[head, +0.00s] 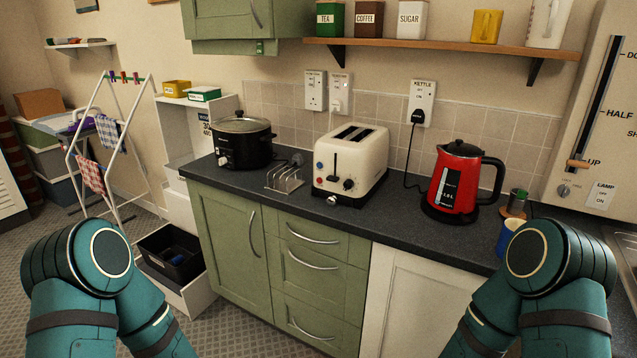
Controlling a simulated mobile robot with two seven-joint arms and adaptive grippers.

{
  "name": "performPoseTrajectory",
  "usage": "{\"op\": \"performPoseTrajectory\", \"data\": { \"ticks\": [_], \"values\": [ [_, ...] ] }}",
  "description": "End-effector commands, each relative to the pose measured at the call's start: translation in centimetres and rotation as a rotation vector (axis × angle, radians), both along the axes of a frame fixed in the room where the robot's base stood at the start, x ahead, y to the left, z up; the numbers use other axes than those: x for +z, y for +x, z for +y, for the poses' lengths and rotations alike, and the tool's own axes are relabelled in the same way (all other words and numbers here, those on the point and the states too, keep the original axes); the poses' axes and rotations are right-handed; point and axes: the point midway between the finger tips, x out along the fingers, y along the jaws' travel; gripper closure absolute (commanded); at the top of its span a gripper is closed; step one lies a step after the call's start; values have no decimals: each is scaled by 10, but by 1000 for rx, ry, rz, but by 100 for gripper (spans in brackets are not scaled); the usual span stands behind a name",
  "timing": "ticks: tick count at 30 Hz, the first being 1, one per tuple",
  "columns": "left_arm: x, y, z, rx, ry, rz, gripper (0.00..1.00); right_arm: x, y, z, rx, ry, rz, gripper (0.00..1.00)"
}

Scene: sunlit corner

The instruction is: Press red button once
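A cream toaster (361,146) stands on the dark worktop, with two slots on top. Its front has a lever, a dark round knob (348,184) and a column of small coloured buttons near the left edge. One looks red (318,180) and one looks blue (318,166), but they are very small here. A red kettle (456,186) with a black handle stands to the right of the toaster. My two teal arms show at the bottom left and bottom right, but neither gripper is in view.
A black slow cooker (242,143) and a metal toast rack (285,178) stand left of the toaster. A blue mug (508,240) stands by my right arm. A wall shelf (440,52) with canisters overhangs the worktop. The worktop (385,222) in front of the toaster is clear.

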Motion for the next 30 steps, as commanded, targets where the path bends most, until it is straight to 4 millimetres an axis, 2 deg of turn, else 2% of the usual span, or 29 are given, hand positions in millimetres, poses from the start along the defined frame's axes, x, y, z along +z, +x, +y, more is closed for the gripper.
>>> {"op": "performPoseTrajectory", "data": {
  "ticks": [3, 7, 8, 30],
  "values": [
    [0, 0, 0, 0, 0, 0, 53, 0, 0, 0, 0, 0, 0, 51],
    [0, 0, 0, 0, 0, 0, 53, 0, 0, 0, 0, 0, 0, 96],
    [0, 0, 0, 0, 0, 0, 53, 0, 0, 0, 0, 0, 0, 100],
    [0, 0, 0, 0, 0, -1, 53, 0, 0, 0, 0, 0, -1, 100]
  ]
}}
